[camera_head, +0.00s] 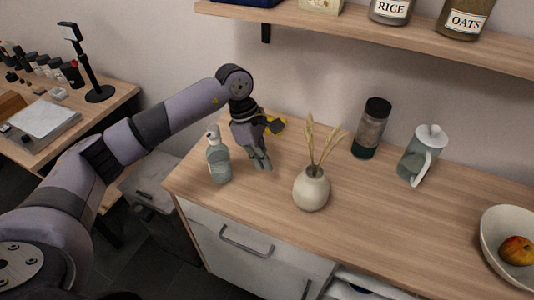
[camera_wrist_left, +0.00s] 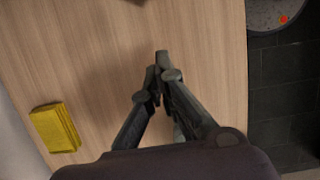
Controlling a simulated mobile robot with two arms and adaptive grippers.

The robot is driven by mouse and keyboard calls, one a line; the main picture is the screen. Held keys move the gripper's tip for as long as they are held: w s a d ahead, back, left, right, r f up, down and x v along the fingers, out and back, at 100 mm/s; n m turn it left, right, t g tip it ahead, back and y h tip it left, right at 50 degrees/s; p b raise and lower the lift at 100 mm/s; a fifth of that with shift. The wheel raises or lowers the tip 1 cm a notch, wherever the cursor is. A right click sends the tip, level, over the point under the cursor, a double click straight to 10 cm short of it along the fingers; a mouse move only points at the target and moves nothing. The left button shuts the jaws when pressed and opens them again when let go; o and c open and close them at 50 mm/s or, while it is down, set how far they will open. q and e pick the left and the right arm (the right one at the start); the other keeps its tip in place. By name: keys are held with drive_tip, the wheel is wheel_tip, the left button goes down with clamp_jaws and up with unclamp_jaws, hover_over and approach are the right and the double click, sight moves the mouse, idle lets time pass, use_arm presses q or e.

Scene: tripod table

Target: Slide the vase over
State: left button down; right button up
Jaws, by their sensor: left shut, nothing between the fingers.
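The vase (camera_head: 311,188) is round and cream-coloured, with dried stalks in its neck. It stands upright on the wooden counter in the head view. My left gripper (camera_head: 261,164) points down over the counter to the left of the vase, with a gap between them. Its fingers (camera_wrist_left: 158,80) are shut and empty in the left wrist view, above bare wood. The vase is not clearly visible in that view. My right gripper is in neither view.
A bottle (camera_head: 218,158) stands close to the left of my gripper. A dark-lidded jar (camera_head: 371,130), a white-lidded jug (camera_head: 422,155) and a bowl (camera_head: 491,246) stand to the right. Bare counter lies between vase and bowl.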

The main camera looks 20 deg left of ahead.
sight(286, 192)
use_arm(q)
drive_tip(key=x, duration=0.2)
drive_tip(key=p+x, duration=0.1)
drive_tip(key=x, duration=0.2)
drive_tip(key=shift+s+d+f, duration=0.15)
drive_tip(key=shift+s+f, duration=0.1)
drive_tip(key=d+p, duration=0.1)
drive_tip(key=d, duration=0.2)
drive_tip(key=shift+w+d+f+p, duration=0.1)
drive_tip(key=shift+f+p, duration=0.1)
drive_tip(key=shift+p, duration=0.2)
drive_tip(key=shift+d, duration=0.45)
drive_tip(key=shift+f, duration=0.15)
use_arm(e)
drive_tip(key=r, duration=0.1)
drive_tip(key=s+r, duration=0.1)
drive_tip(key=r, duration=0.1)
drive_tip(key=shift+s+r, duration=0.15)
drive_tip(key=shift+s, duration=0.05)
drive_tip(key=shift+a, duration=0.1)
